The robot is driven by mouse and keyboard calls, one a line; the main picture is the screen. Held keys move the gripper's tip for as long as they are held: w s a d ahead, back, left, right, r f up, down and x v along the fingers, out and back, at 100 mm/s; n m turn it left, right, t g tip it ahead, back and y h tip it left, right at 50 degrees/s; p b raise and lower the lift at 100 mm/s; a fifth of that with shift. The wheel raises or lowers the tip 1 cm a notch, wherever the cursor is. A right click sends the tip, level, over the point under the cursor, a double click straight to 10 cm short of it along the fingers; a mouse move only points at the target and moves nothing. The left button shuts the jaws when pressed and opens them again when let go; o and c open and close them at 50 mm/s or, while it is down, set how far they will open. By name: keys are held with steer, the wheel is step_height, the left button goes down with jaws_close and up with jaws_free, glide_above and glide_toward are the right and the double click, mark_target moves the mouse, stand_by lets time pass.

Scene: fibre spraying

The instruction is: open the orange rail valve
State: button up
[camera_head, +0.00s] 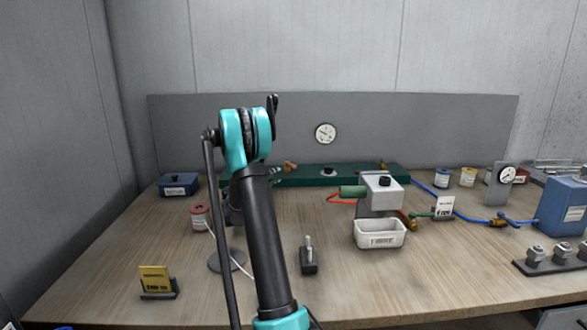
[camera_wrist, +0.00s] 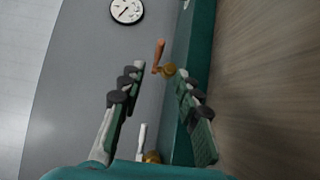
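The orange rail valve has an orange lever (camera_wrist: 159,54) on a brass body (camera_wrist: 169,70), mounted on the green rail (camera_wrist: 202,40). In the wrist view the lever stands out from the rail's side, just beyond and between my fingertips. In the head view the orange valve (camera_head: 291,166) shows small at the left part of the green rail (camera_head: 345,178). My gripper (camera_wrist: 160,72) is open, with one finger on each side of the valve's line, and holds nothing. A second valve with a white lever (camera_wrist: 142,138) lies nearer, between the finger bases. My arm hides part of the rail in the head view.
A round gauge (camera_head: 325,134) is on the grey back panel (camera_head: 430,130). A white tray (camera_head: 380,234), a grey box (camera_head: 381,192), a blue box (camera_head: 178,186) and a small stand (camera_head: 308,258) are on the wooden table. The table's front middle is mostly clear.

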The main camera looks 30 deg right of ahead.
mark_target(292, 167)
steer(key=x, duration=1.4)
jaws_close()
